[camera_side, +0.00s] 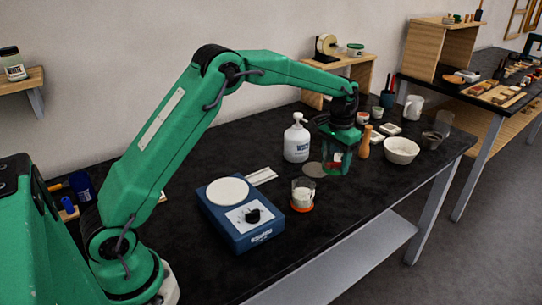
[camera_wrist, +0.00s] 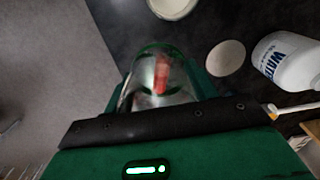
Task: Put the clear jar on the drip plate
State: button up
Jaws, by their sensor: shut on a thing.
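The clear jar (camera_side: 334,166) is a see-through glass vessel, held upright or nearly so in my gripper (camera_side: 340,152). Its round rim and glass wall show in the wrist view (camera_wrist: 146,84), with something red seen through the glass. My gripper is shut on it. I take the flat grey disc (camera_side: 314,169) on the bench, just left of the held jar, to be the drip plate. The disc is bare and shows up and right of the jar in the wrist view (camera_wrist: 226,58). I cannot tell how high the jar's bottom is above the bench.
A white pump bottle (camera_side: 297,143) stands behind the disc. A glass with pale contents and an orange band (camera_side: 302,195) stands in front. A blue hotplate (camera_side: 241,214) is left. A wooden peg-like object (camera_side: 364,143) and a white bowl (camera_side: 401,150) stand right.

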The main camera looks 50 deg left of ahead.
send_over(315, 177)
notch_tip(315, 177, down, 7)
jog(key=shift+r, duration=0.1)
jog(key=shift+f, duration=2.1)
jog(key=shift+f, duration=0.15)
jog(key=o, duration=1.1)
notch_tip(315, 177, up, 12)
jog(key=shift+r, duration=0.15)
